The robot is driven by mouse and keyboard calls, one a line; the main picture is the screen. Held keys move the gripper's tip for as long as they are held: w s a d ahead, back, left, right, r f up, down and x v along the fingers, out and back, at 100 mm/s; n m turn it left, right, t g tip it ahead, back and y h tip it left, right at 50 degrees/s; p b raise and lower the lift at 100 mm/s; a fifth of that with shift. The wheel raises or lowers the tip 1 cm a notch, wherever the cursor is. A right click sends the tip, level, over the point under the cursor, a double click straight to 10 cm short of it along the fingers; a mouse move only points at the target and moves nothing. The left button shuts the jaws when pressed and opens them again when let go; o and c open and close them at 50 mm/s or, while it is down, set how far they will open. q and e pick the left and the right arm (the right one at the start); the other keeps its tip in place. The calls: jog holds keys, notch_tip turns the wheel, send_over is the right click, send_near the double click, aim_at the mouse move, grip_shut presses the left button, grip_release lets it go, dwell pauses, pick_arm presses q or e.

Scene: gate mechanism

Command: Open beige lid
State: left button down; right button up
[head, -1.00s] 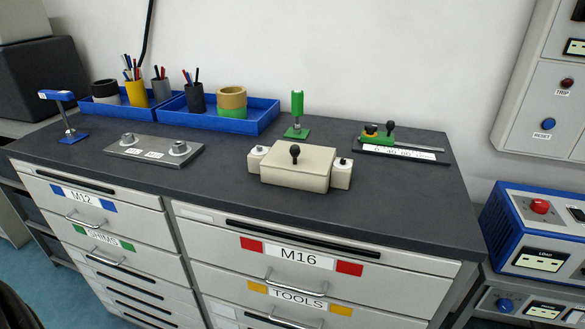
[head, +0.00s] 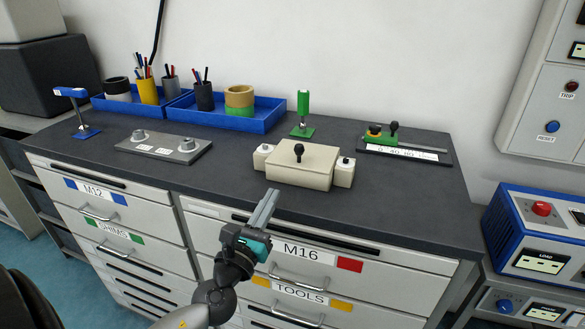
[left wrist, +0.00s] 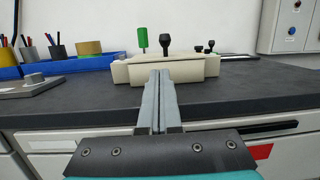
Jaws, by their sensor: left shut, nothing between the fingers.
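The beige box with its beige lid (head: 284,158) sits on the dark worktop, with a black knob (head: 299,152) on top of the lid. The lid looks closed. A small beige block with a button stands at each end of the box. My left gripper (head: 266,207) is shut and empty, in front of the box near the worktop's front edge, apart from the box. In the left wrist view its fingers (left wrist: 161,101) point toward the box front (left wrist: 196,70), with the black knob (left wrist: 165,44) beyond them. My right gripper is not in view.
A green-handled post (head: 303,113) stands behind the box. A slider gauge (head: 405,148) lies to the right. A metal plate (head: 163,148), a blue-topped stand (head: 80,112) and blue trays (head: 226,118) lie to the left and back. Worktop between plate and box is clear.

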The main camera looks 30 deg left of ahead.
aim_at(298, 157)
pick_arm(q)
jog(key=shift+m+h, duration=0.3)
jog(key=shift+m, duration=0.5)
jog(key=x, duration=0.4)
jog(key=p+x, duration=0.1)
jog(key=x, duration=0.3)
jog(key=shift+w+d+r+p, duration=0.2)
jog(key=shift+w+r+p, duration=0.05)
jog(key=shift+w+p, duration=0.05)
jog(key=shift+x, duration=0.85)
